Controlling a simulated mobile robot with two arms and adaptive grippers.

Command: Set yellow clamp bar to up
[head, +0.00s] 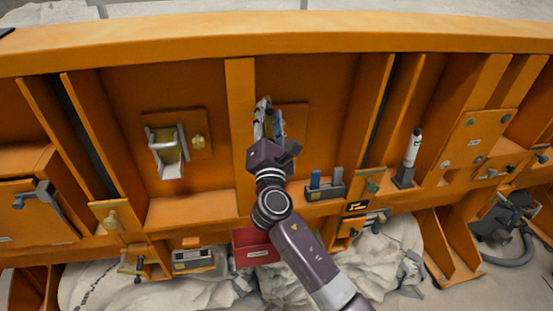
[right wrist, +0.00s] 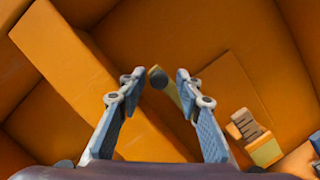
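My right gripper (head: 268,118) is in front of the panel's middle bay. In the right wrist view its two blue-padded fingers (right wrist: 155,82) are apart, with nothing held between them. A yellow part with a ridged grey-brown block (right wrist: 245,123) lies to the right of that finger. In the head view, the gripper hides most of the fitting on the mounting plate (head: 294,118). My left gripper is not in view.
A grey U-shaped clamp (head: 167,152) with a yellowish inside is in the bay to the left. A holder with blue pieces (head: 325,188), a white bottle-like tool (head: 412,147) and a red box (head: 252,248) are near. Orange ribs (head: 240,95) divide the bays.

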